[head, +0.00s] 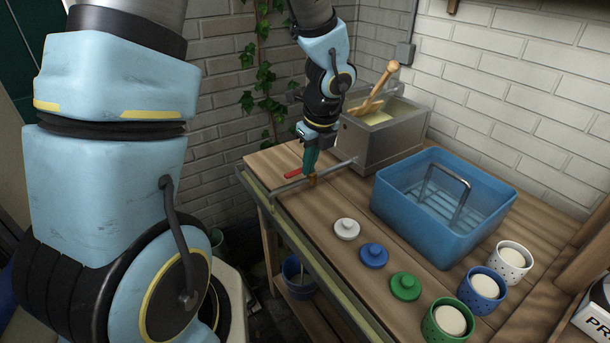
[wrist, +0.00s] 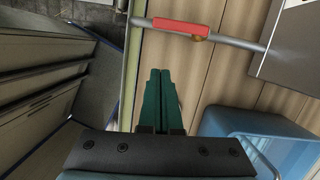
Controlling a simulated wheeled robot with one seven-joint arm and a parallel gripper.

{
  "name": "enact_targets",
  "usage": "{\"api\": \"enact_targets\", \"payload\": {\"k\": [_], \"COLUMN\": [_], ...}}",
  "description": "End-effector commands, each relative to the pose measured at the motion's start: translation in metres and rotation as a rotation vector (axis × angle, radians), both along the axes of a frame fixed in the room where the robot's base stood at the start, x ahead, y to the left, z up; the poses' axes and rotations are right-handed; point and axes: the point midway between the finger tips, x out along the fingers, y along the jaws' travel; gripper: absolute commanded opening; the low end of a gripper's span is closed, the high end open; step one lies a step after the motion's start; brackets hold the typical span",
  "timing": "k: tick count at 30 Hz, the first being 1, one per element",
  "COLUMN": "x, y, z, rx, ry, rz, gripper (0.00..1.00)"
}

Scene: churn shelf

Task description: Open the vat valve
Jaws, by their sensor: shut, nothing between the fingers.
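The vat (head: 385,140) is a grey metal box at the back of the bench, with pale yellow contents and a wooden paddle leaning in it. A metal pipe (head: 335,168) runs left from it toward the bench edge. The valve's red handle (head: 292,174) lies roughly along the pipe, with a brass piece beside it. In the wrist view the red handle (wrist: 183,27) is ahead of the fingertips, with a gap in the picture. My gripper (head: 309,171) is shut and empty, its teal fingers pointing down close to the valve; the fingers also show in the wrist view (wrist: 160,72).
A blue tub (head: 400,205) with a wire handle stands right of the pipe. White, blue and green lids (head: 374,255) and matching pots (head: 482,288) stand toward the front. A blue bucket (head: 297,275) is below the bench. Brick walls close the back.

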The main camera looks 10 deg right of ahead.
Motion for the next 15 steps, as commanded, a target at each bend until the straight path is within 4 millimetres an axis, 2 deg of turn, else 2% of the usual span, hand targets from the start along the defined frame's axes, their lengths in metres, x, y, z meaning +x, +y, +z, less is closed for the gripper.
{"api": "enact_targets", "payload": {"k": [1,6,15], "x": [-0.001,-0.008,-0.011], "y": [-0.001,-0.004,-0.004], "z": [0.011,0.035,0.046], "rx": [-0.003,-0.001,0.000], "ry": [-0.005,-0.002,0.000], "rz": [0.001,0.000,-0.002], "gripper": [0.00,0.00,0.00]}}
